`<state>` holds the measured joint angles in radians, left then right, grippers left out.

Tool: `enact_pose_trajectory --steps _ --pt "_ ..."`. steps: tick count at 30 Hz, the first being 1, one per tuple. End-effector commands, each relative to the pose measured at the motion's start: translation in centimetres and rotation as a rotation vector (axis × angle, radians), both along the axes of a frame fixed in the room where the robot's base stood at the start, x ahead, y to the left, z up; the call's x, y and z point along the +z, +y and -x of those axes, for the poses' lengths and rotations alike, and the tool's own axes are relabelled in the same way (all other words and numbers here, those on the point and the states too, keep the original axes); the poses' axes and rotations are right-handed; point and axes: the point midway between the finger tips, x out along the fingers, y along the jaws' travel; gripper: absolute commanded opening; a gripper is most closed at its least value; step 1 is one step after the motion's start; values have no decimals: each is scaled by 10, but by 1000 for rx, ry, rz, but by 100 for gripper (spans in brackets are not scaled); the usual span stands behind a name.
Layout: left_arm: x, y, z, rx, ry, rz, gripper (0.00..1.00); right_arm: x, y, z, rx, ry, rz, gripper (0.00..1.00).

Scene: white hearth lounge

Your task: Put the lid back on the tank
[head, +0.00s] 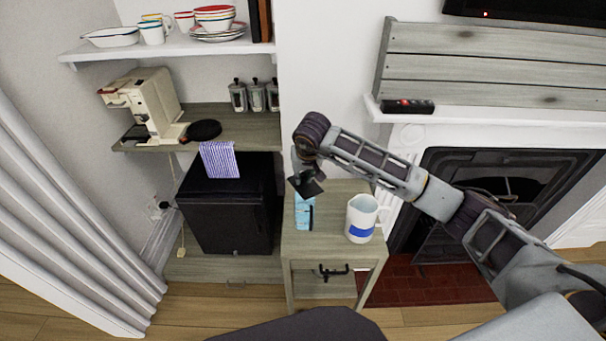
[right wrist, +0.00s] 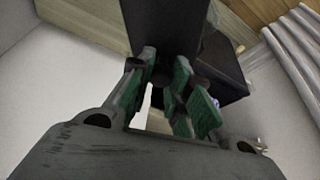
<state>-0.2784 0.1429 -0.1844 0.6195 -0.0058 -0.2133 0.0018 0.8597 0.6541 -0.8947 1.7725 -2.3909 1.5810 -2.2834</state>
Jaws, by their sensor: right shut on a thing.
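My right gripper (head: 304,176) is above the small side table, its fingers pointing down. It is shut on a dark flat piece (head: 311,188), apparently the lid, which also shows as a black panel in the right wrist view (right wrist: 165,25) between the green finger pads. A light-blue upright container (head: 303,215), apparently the tank, stands on the side table just below the gripper. The held piece overlaps its top in the head view, so I cannot tell whether they touch. My left gripper is not in view.
A white mug with a blue band (head: 361,220) stands to the right on the side table (head: 331,252). A black fridge (head: 228,212) is to the left, with a striped cloth (head: 220,160) above it.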

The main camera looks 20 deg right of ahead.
Motion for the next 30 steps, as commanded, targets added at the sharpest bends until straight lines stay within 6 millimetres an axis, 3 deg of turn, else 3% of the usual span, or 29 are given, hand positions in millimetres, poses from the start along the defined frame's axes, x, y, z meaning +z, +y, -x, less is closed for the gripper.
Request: enact_pose_trajectory --steps 30 --pt "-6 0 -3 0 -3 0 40 -3 0 0 0 0 -1 0"
